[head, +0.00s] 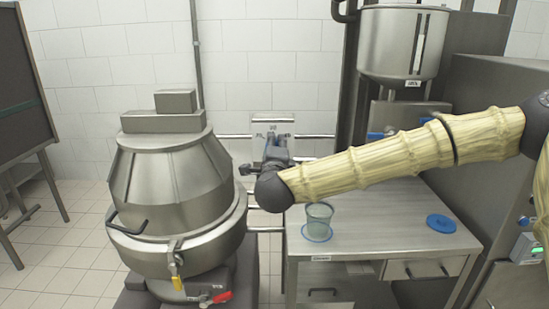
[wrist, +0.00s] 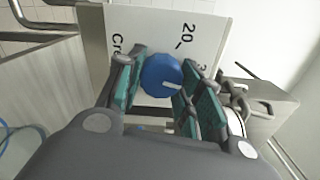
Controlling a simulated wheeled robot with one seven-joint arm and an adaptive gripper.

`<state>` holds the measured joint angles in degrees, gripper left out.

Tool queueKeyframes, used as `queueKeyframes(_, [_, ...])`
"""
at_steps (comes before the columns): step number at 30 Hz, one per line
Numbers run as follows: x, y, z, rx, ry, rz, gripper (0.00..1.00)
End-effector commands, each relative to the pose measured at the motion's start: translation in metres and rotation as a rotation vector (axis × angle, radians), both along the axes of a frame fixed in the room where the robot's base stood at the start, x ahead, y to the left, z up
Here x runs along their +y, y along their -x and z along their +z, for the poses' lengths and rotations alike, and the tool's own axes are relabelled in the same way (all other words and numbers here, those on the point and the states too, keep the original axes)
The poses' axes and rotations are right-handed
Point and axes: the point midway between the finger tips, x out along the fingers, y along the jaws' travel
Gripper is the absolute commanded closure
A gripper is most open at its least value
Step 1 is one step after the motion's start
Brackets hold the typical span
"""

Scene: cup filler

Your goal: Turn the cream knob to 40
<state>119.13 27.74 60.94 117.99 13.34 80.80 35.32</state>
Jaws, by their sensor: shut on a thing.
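A blue knob (wrist: 160,75) with a white pointer mark sits on a white panel (wrist: 207,30) in the wrist view. The panel's label begins "Cre", and the rest is hidden. A "20" with a tick and part of a number starting with 3 show on the scale. My gripper (wrist: 160,88) is shut on the knob, one finger on each side. In the head view my gripper (head: 274,145) is at the panel (head: 262,124) and hides the knob.
A clear cup (head: 319,214) stands on a blue ring on the metal table (head: 380,210). A blue disc (head: 441,223) lies at the table's right. A large steel kettle (head: 175,190) stands left of the panel; a steel hopper (head: 402,45) is behind my arm.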

Motion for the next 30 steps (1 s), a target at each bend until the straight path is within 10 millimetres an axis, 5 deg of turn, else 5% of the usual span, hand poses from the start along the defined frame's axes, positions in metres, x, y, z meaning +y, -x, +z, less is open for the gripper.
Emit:
queueKeyframes(18, [0.0002, -0.0002, -0.0087, 0.001, -0.566, -0.002, 0.88])
queueKeyframes(30, [0.0017, 0.0002, -0.0067, 0.002, -0.795, -0.001, 0.88])
